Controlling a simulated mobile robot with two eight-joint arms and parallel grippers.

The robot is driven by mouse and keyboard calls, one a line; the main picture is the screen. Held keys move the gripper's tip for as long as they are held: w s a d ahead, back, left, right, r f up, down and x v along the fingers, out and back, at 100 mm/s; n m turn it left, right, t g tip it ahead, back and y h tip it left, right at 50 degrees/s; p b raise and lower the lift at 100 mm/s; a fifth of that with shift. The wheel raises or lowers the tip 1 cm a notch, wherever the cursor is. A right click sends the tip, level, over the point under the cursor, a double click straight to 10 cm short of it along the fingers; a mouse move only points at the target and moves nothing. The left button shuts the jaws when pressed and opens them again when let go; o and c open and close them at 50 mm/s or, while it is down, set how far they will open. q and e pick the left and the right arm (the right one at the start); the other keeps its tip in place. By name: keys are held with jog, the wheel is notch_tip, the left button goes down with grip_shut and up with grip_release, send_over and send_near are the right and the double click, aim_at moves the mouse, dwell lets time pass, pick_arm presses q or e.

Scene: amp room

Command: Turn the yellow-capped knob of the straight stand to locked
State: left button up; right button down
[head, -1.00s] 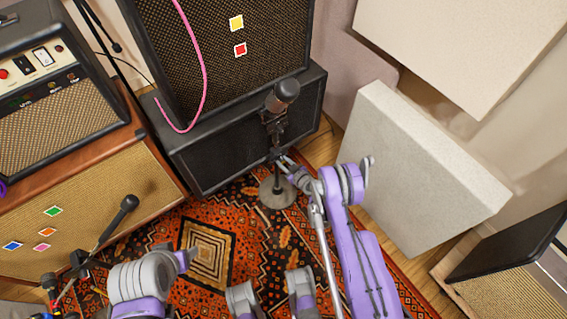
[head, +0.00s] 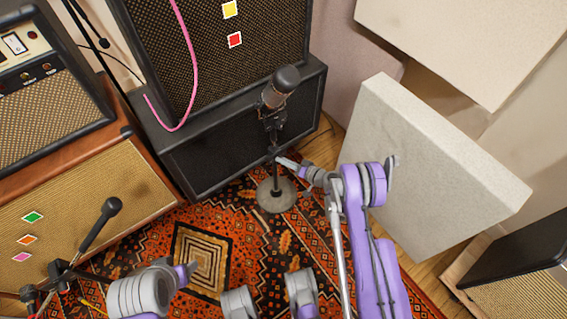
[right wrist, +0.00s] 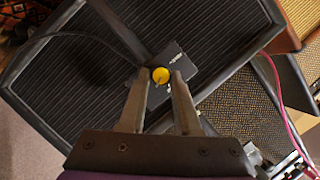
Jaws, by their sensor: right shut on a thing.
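The straight stand (head: 276,178) stands upright on a round grey base (head: 275,196) on the rug. A dark microphone (head: 281,84) is at its top. My right gripper (head: 282,161) reaches the stand's pole from the right, below the microphone. In the right wrist view, the yellow-capped knob (right wrist: 160,75) sits between the two fingertips of my right gripper (right wrist: 160,81), which is shut on it. A black plate with small white print (right wrist: 180,60) lies behind the knob; I cannot read the print or the knob's setting.
A black speaker cabinet (head: 235,152) is close behind the stand. A pale panel (head: 425,160) leans to the right of my right arm. Another microphone (head: 100,222) on a boom stands at left. A pink cable (head: 193,75) hangs over the upper cabinet.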

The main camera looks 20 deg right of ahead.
jog(key=shift+w+d+f+m+y+b, duration=0.1)
jog(key=shift+m+y+b, duration=0.35)
jog(key=shift+m+b, duration=0.5)
jog(key=shift+w+f+m+y+b, duration=0.1)
jog(key=shift+m+y+b, duration=0.35)
jog(key=shift+m+b, duration=0.5)
jog(key=shift+r+m+t, duration=0.1)
jog(key=shift+m+t, duration=0.2)
jog(key=c, duration=0.6)
grip_release()
jog(key=shift+s, duration=0.1)
jog(key=f+p+v, duration=0.1)
jog(key=p+v, duration=0.1)
jog(key=v, duration=0.8)
jog(key=shift+s+d+r, duration=0.3)
jog(key=shift+r, duration=0.1)
